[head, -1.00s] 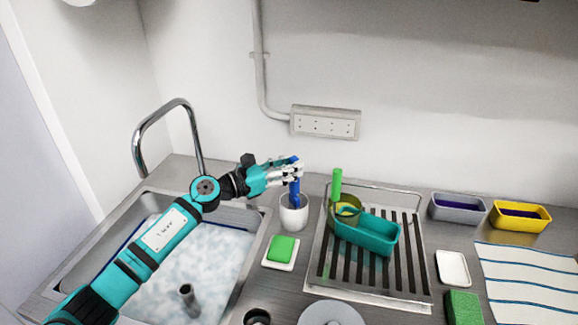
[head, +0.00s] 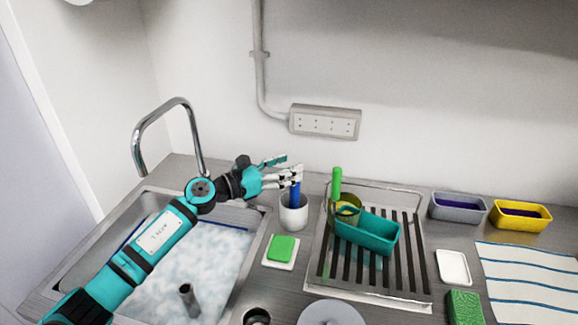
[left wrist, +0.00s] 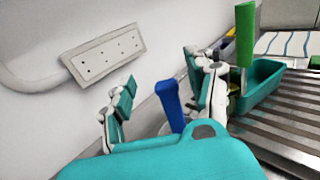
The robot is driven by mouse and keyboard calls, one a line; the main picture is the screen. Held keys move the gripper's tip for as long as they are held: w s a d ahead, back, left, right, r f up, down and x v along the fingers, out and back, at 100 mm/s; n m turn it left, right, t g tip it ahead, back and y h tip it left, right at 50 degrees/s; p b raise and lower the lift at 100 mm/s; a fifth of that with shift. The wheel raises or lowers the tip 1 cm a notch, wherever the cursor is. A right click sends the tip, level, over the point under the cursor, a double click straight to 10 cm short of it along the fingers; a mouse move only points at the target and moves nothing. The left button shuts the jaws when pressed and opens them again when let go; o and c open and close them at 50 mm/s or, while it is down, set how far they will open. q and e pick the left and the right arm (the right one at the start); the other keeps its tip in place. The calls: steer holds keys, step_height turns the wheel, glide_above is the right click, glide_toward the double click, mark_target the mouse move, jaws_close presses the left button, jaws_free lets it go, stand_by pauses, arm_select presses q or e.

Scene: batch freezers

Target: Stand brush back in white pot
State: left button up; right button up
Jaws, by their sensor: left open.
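The white pot (head: 294,215) stands on the counter between the sink and the drying rack. The blue brush (head: 295,194) stands upright in it, its handle rising above the rim. My left gripper (head: 287,172) is open at the top of the handle. In the left wrist view the blue handle (left wrist: 170,105) shows between the spread fingers of my left gripper (left wrist: 160,100), with gaps on both sides. The pot is mostly hidden there behind my gripper body. My right gripper is not in view.
A drying rack (head: 325,262) right of the pot holds a teal tray (head: 385,238) and a green-handled item (head: 337,186). A green sponge (head: 282,247) lies in front of the pot. The sink (head: 225,287) holds foamy water. Grey (head: 457,212) and yellow (head: 520,222) tubs stand at right.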

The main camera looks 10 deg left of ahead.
arm_select(q)
steer(key=v, duration=1.1)
stand_by(0.5)
